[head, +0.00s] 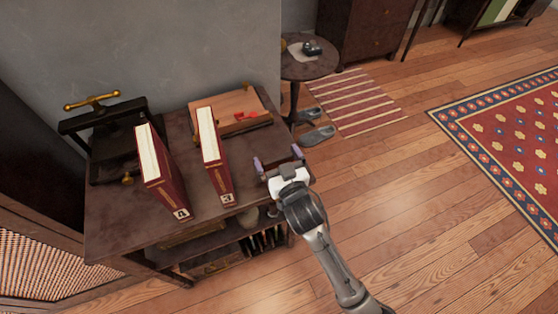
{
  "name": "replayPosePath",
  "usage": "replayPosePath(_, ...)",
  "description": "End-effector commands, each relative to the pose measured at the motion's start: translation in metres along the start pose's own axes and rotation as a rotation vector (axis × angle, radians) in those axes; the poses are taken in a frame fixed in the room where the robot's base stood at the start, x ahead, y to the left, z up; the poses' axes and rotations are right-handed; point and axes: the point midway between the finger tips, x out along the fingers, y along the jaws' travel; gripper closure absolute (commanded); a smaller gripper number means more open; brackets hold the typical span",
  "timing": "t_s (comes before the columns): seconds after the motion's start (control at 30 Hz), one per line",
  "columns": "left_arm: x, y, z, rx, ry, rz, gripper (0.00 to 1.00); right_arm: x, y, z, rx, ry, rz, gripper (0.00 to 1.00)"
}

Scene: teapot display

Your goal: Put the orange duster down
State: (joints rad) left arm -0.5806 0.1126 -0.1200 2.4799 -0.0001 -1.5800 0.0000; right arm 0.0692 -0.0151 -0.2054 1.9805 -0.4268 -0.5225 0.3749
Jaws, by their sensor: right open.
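My right gripper (278,159) is open, with its two purple-tipped fingers spread and nothing seen between them. It is over the right edge of a dark wooden table (130,232). A small orange-red thing (245,116) lies on a light wooden board (225,105) at the back of the table, apart from the gripper. It is too small to tell whether it is the orange duster. No other orange thing shows. My left gripper is not in view.
Two red books, one on the left (160,178) and one on the right (215,160), stand upright on the table. A black press (100,125) with brass handle is at back left. A round side table (308,68) and grey slippers (318,135) are beyond. Open floor lies right.

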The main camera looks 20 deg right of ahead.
Motion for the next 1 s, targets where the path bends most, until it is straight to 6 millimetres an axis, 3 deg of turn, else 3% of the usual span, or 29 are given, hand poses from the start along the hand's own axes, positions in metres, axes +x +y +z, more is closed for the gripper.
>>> replayPosePath(0.17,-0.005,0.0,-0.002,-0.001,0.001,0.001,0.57,-0.01,0.0,-0.004,0.001,-0.001,-0.001,0.0)
replayPosePath(0.7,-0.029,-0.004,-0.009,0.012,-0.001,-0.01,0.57,-0.098,0.0,-0.004,0.001,-0.001,0.001,0.0)
replayPosePath(1.0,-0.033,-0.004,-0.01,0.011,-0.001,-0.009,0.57,-0.118,0.0,-0.004,0.0,0.0,0.001,0.0)
